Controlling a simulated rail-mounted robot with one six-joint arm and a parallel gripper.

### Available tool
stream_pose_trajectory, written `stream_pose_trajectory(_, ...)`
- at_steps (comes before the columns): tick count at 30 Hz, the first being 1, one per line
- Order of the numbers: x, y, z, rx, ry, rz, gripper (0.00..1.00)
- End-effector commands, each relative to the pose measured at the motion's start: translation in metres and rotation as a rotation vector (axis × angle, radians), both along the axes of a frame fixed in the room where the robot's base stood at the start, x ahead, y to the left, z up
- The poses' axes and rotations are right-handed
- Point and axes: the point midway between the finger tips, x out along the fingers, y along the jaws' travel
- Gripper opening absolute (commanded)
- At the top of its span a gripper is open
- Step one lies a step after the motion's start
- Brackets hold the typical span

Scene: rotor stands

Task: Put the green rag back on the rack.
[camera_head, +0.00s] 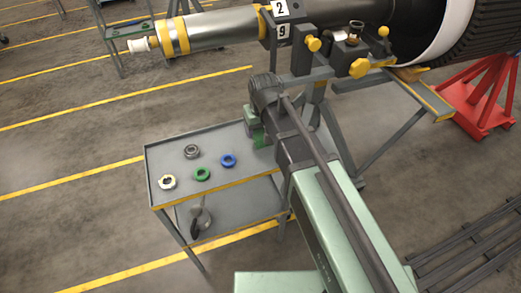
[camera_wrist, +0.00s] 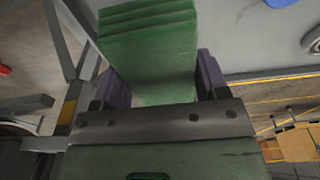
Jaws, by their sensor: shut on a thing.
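The green rag (camera_wrist: 150,45) is a folded, layered block in the wrist view. My gripper (camera_wrist: 160,88) is shut on it, with a dark purple finger on each side. In the head view a small part of the green rag (camera_head: 261,140) shows at the end of my arm, over the right back part of the grey cart (camera_head: 225,150). My arm hides most of the gripper there. I cannot tell whether the rag touches the cart. No rack is clearly recognisable in either view.
Several rings lie on the cart top: grey (camera_head: 192,151), cream (camera_head: 167,182), green (camera_head: 202,173) and blue (camera_head: 228,160). A rotor shaft (camera_head: 220,30) on a stand (camera_head: 380,140) lies behind. A red stand (camera_head: 485,95) is at right. Dark rails (camera_head: 470,250) lie at lower right.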

Motion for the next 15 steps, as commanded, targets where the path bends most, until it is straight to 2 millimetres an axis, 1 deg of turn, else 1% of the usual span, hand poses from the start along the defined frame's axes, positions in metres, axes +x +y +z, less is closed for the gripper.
stream_pose_trajectory(2, 0.0, 0.0, 0.0, 0.0, 0.0, 0.0, 0.4)
stream_pose_trajectory(4, 0.0, 0.0, -0.006, 0.0, 0.0, 0.0, 0.4)
stream_pose_trajectory(9, 0.0, 0.0, -0.043, 0.0, 0.0, 0.0, 0.4)
stream_pose_trajectory(10, 0.0, 0.0, -0.046, 0.0, 0.0, 0.0, 0.4)
stream_pose_trajectory(15, 0.0, 0.0, -0.041, 0.0, 0.0, 0.0, 0.4)
